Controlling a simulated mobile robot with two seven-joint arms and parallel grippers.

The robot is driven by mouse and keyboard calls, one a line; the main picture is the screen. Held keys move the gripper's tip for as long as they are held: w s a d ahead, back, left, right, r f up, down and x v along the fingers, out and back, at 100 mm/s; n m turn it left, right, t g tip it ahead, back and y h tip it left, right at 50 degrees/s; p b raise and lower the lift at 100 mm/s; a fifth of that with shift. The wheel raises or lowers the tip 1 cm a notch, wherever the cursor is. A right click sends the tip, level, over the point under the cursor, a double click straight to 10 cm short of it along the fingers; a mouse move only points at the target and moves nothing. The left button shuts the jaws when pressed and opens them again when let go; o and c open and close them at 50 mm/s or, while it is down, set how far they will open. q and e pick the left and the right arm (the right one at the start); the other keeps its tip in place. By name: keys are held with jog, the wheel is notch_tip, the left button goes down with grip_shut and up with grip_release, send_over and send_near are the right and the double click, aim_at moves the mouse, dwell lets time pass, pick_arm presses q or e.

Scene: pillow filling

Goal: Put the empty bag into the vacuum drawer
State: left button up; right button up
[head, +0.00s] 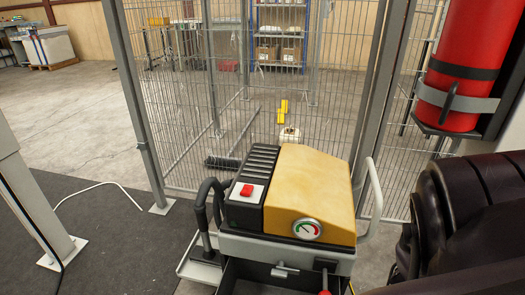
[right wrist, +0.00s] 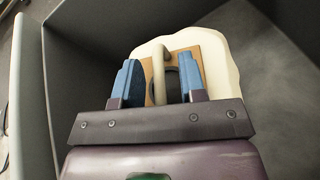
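The vacuum machine (head: 312,185) has a yellow cover, a round gauge and a red button. Its drawer (head: 255,278) is pulled open at the bottom edge of the head view, with a dark inside that is mostly cut off. In the right wrist view, a cream, flat bag (right wrist: 222,62) with a brown square patch and a beige loop lies within grey walls. My right gripper (right wrist: 162,78) has blue fingers set apart, one on each side of the loop, over the bag. I cannot tell whether they touch it. My left gripper is not in view.
Grey walls (right wrist: 88,65) surround the bag on the left and behind. A wire fence (head: 185,110) stands behind the machine. A red cylinder (head: 468,55) hangs at the upper right. A grey handle rail (head: 377,195) rises right of the machine.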

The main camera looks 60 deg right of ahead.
jog(key=shift+r, duration=0.1)
jog(key=shift+s+r, duration=0.1)
jog(key=shift+s, duration=0.15)
pick_arm(q)
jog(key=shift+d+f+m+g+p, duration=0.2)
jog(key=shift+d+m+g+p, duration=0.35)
jog(key=shift+p, duration=0.9)
pick_arm(e)
jog(key=v, duration=1.1)
jog(key=shift+s, duration=0.2)
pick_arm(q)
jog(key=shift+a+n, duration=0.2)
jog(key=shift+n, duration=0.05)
pick_arm(e)
jog(key=shift+r, duration=0.1)
